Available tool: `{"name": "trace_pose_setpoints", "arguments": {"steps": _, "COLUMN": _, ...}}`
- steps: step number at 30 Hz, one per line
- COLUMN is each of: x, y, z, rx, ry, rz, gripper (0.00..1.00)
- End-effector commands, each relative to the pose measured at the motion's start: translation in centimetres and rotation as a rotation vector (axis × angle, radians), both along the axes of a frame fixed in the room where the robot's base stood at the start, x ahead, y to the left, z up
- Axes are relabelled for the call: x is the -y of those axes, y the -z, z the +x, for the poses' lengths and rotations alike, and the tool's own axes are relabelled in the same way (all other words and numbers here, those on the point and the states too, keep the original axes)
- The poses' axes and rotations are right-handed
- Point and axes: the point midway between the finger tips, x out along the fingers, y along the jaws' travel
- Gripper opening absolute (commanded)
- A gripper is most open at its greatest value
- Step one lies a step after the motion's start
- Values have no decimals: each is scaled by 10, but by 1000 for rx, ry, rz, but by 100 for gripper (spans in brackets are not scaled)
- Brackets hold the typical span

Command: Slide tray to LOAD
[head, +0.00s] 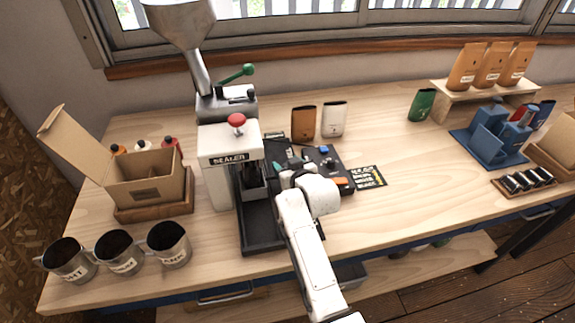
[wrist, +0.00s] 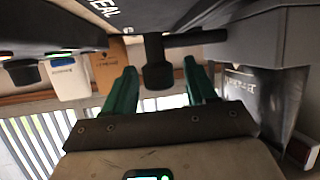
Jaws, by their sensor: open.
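A black handle knob (wrist: 157,74) on a bar joins the tray's side. My gripper (wrist: 160,80) is open, its green fingers on either side of the knob; contact cannot be told. A dark bag (wrist: 250,95) shows at the tray. "SEAL" lettering shows on the black bed. In the head view my arm partly hides the gripper.
A black panel (head: 322,156) with small items lies right of the sealer. A brown bag (head: 303,121) and a white bag (head: 334,119) stand behind it. An open carton (head: 145,190) and metal jugs (head: 120,252) stand left. Bench space right of the dark label card (head: 368,176) is clear.

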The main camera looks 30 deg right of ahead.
Motion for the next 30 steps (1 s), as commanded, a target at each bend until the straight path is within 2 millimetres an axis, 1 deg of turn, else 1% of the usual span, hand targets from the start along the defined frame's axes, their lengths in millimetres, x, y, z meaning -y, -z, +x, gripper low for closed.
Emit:
{"name": "trace_pose_setpoints", "arguments": {"steps": 4, "x": 0, "y": 0, "z": 0, "rx": 0, "ry": 0, "rz": 0, "gripper": 56}}
{"name": "trace_pose_setpoints", "arguments": {"steps": 21, "x": 0, "y": 0, "z": 0, "rx": 1, "ry": 0, "rz": 0, "gripper": 1}}
{"name": "trace_pose_setpoints", "arguments": {"steps": 30, "x": -1, "y": 0, "z": 0, "rx": 1, "ry": 0, "rz": 0, "gripper": 0}}
